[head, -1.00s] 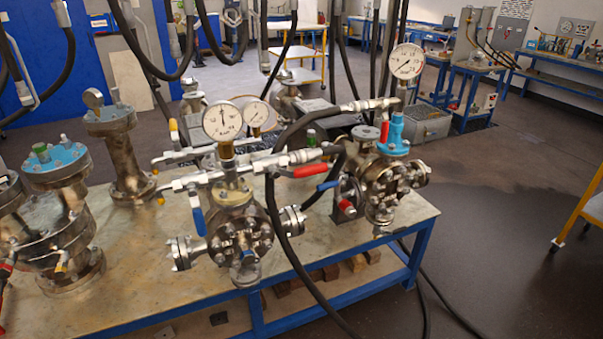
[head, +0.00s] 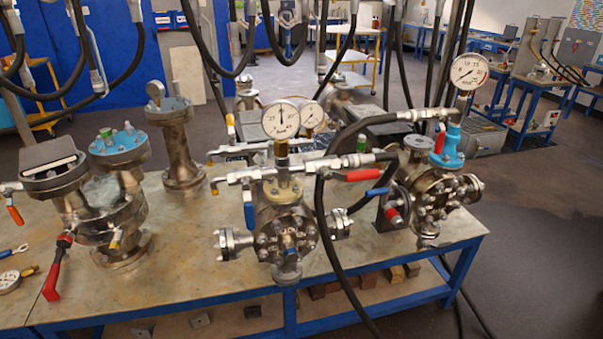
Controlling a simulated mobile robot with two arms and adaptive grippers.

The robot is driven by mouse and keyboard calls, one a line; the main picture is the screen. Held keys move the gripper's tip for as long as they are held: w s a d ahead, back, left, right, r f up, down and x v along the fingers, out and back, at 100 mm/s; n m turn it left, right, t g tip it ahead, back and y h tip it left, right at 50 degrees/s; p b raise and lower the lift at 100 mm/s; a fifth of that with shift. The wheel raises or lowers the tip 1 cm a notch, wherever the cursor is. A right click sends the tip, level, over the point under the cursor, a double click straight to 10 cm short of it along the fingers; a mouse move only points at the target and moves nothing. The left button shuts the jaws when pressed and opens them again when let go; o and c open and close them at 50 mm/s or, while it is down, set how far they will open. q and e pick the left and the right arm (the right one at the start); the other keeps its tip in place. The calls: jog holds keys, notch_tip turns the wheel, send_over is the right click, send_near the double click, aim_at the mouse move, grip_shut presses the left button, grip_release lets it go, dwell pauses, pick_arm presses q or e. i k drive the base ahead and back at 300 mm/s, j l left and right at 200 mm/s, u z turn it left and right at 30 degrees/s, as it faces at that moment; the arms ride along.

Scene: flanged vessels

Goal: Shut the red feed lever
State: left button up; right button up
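Several red levers are in the head view, and I cannot tell which is the feed lever. One red lever (head: 363,175) lies roughly level on the pipe fitting by the hose of the middle flanged vessel (head: 285,235). A larger red lever (head: 53,275) hangs down at the left vessel (head: 120,200). A short red handle (head: 440,141) stands upright beside the gauge of the right vessel (head: 435,195). Neither of my grippers is in view.
The vessels stand on a blue-framed table (head: 185,285). Blue levers (head: 249,212) and black hoses (head: 325,240) are close to the middle vessel. A loose gauge (head: 9,282) lies at the table's left. Open floor (head: 545,260) is at the right.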

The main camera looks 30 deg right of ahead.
aim_at(367, 175)
jog(key=l+u, duration=0.8)
jog(key=k+l+u, duration=0.15)
jog(key=l+u, duration=0.25)
jog(key=k+l+u, duration=0.2)
jog(key=l+u, duration=0.2)
jog(key=l, duration=0.15)
